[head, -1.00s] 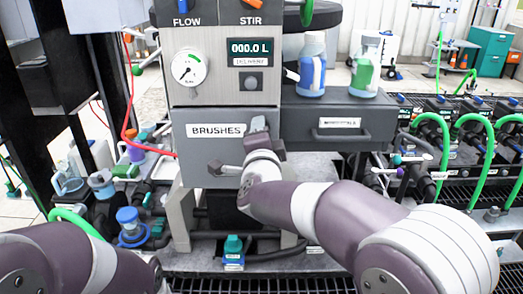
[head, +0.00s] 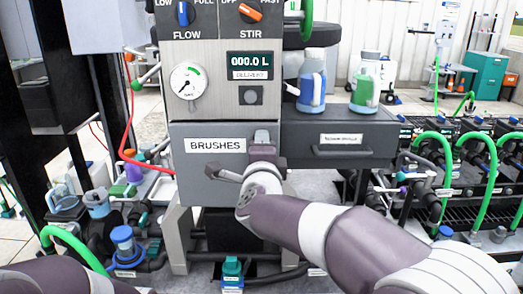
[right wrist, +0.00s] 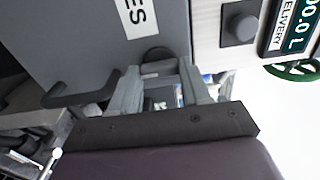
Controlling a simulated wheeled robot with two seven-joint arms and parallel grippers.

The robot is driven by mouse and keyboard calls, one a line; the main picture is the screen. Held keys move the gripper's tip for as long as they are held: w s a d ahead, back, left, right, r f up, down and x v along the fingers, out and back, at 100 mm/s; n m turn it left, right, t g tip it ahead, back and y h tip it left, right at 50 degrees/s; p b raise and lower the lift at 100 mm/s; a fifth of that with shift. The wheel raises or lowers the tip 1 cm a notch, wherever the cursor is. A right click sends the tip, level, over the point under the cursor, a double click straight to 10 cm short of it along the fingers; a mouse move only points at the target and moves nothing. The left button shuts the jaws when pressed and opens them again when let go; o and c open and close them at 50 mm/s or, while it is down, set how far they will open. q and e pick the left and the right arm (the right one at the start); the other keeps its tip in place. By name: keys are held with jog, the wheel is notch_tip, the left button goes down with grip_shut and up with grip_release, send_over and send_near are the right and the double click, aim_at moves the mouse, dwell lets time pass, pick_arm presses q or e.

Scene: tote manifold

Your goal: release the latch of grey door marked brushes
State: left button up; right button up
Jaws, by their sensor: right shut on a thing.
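The grey door (head: 190,160) marked BRUSHES is on the front of the grey unit and looks closed. Its label (head: 216,146) is at upper left, with a bar handle (head: 222,174) below; the handle also shows in the right wrist view (right wrist: 82,96). The latch (head: 262,136) is at the door's upper right edge. My right gripper (head: 262,152) is at the latch. In the right wrist view its fingers (right wrist: 160,72) stand either side of the dark rounded latch (right wrist: 157,55), shut on it. My left arm shows at lower left; its gripper is out of view.
A grey drawer (head: 370,140) is right of the door, with a blue bottle (head: 312,85) and a green bottle (head: 366,90) on top. A gauge (head: 188,82) and display are above. A red hose (head: 130,150) runs at left.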

jog(key=o, duration=1.1)
jog(key=shift+c, duration=0.2)
jog(key=s, duration=1.2)
jog(key=shift+s, duration=0.35)
